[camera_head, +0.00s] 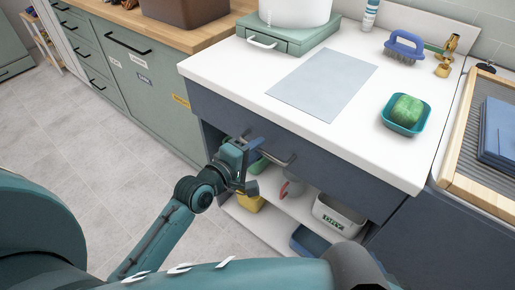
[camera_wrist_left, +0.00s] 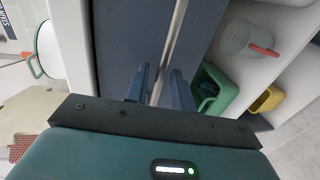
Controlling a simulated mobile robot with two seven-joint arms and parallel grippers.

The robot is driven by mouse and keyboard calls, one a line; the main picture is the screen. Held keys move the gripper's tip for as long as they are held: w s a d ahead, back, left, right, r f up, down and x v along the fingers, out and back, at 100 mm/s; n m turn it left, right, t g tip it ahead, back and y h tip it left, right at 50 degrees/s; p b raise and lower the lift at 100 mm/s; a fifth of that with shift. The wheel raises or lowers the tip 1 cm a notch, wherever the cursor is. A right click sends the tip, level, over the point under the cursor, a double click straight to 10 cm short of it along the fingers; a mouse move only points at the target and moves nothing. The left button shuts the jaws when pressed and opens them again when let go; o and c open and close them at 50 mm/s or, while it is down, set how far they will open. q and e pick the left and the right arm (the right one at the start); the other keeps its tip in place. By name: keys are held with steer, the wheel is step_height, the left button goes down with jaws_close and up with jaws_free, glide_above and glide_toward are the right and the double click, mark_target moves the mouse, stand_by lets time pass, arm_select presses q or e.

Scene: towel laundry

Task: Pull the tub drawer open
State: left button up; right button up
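The blue drawer front (camera_head: 325,172) under the white counter is closed flush, with a silver bar handle (camera_head: 283,160). My left gripper (camera_head: 246,172) is at the left end of this handle. In the left wrist view the silver bar (camera_wrist_left: 176,38) runs between the two fingers of my left gripper (camera_wrist_left: 160,78), against the dark blue front (camera_wrist_left: 125,40). The fingers stand apart, with gaps beside the bar. A white tub (camera_head: 296,12) stands on a green base (camera_head: 284,38) with its own white handle on the counter. My right gripper is out of view.
Open shelves below hold a green container (camera_wrist_left: 212,88), a yellow one (camera_wrist_left: 267,100), a grey jug (camera_wrist_left: 248,38) and a white bin marked DRY (camera_head: 338,214). A teal dish (camera_head: 404,128) with a green sponge and a brush (camera_head: 404,46) are on the counter. The floor at left is clear.

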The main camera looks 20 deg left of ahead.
arm_select(q)
steer(key=shift+w+d+f, duration=0.1)
steer(key=shift+w+d, duration=0.1)
steer(key=shift+w, duration=0.3)
jaws_close()
